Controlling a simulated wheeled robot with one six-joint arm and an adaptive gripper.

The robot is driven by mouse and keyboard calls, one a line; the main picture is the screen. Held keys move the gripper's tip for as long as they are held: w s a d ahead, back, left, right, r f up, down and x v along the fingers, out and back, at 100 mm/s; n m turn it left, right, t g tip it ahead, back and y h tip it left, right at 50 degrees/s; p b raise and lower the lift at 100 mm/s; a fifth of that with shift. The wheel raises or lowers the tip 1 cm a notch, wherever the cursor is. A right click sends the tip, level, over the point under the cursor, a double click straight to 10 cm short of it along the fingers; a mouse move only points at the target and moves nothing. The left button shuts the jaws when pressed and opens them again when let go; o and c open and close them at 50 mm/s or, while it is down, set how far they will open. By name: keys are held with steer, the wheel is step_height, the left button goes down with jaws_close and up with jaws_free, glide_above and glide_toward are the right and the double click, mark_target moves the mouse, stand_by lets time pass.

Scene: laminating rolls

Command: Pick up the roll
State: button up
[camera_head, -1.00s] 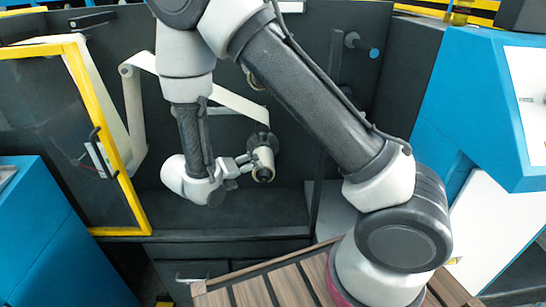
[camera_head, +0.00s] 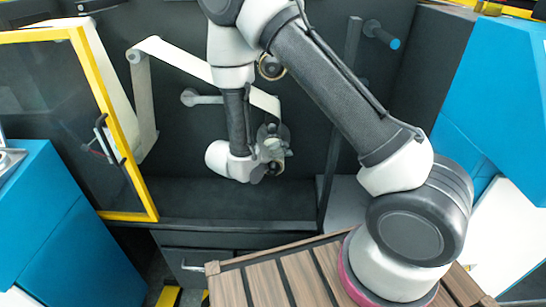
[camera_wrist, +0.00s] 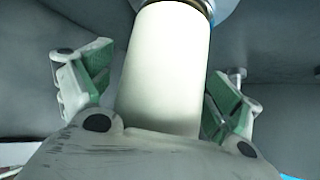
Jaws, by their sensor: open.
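The roll (camera_wrist: 166,62) is a cream-white cylinder on a blue-rimmed round mount, seen close up in the wrist view. My gripper (camera_wrist: 158,78) is open, with one green-padded finger on each side of the roll. Gaps show between the pads and the roll, so it is not clamped. In the head view my gripper (camera_head: 272,148) is low in front of the dark machine panel, below the end of the white web. There the roll is mostly hidden by the gripper and hard to tell apart from it.
A white web (camera_head: 205,70) runs from an upper-left roller down towards my gripper. A yellow-framed door (camera_head: 110,120) stands open at the left. A blue-tipped peg (camera_head: 384,35) sticks out at upper right. A dark ledge (camera_head: 240,205) lies below my gripper. Blue cabinets flank both sides.

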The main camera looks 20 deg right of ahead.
steer(key=c, duration=1.2)
steer(key=s+a, duration=0.2)
steer(key=s, duration=0.3)
steer(key=s+a, duration=0.1)
steer(key=s, duration=0.5)
steer(key=s+a, duration=0.2)
steer(key=s, duration=0.4)
steer(key=shift+a+r, duration=0.1)
steer(key=shift+a, duration=0.2)
